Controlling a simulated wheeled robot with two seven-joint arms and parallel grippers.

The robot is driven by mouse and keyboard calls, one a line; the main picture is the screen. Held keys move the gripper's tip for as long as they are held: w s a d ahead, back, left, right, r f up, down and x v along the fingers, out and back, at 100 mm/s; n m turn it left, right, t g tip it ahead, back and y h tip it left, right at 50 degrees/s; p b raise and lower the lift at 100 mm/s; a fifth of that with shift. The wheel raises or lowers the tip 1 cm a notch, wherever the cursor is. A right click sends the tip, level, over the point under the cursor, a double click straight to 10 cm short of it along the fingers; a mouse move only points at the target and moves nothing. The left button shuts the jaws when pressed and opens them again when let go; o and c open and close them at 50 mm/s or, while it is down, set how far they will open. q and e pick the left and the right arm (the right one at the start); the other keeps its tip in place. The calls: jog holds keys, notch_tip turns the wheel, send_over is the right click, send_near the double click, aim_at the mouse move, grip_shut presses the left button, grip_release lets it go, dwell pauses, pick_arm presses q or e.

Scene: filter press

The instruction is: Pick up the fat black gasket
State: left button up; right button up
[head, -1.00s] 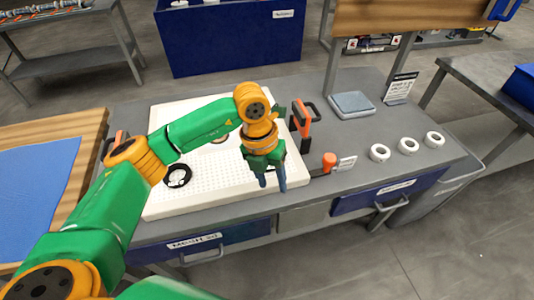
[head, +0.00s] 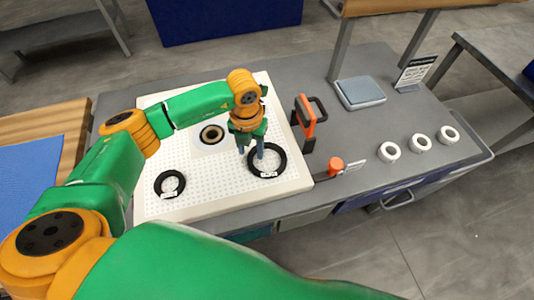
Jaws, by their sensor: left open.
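Two black rings with small white labels lie on the white perforated plate (head: 222,188). The larger black ring (head: 281,164) is at the plate's right side. The smaller black ring (head: 181,188) is at its left front. Both look thick, and I cannot tell from the labels which is the fat gasket. My left gripper (head: 250,153) is open, fingers pointing down, at the left edge of the larger ring. One finger overlaps the ring in the picture; I cannot tell whether it touches. My right gripper is not in view.
A dark-rimmed round opening (head: 212,134) sits in the plate behind the gripper. An orange-and-black clamp handle (head: 306,122) stands right of the plate, with an orange knob (head: 336,165) nearer. Several white rings (head: 421,142) and a grey scale (head: 361,93) are farther right.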

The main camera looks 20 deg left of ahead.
pick_arm(q)
jog(key=shift+w+f, duration=0.1)
jog(key=shift+f, duration=0.4)
jog(key=shift+w+a+f, duration=0.1)
jog(key=shift+w+f, duration=0.1)
jog(key=shift+w, duration=0.05)
jog(key=shift+s+r, duration=0.1)
jog(key=shift+s, duration=0.05)
grip_shut()
notch_tip(320, 180, up, 3)
jog(key=s+d+r+b, duration=0.2)
jog(key=d+r+b, duration=0.2)
jog(key=d+r, duration=0.6)
jog(key=d, duration=0.4)
jog(key=shift+s+b, duration=0.3)
jog(key=shift+b, duration=0.1)
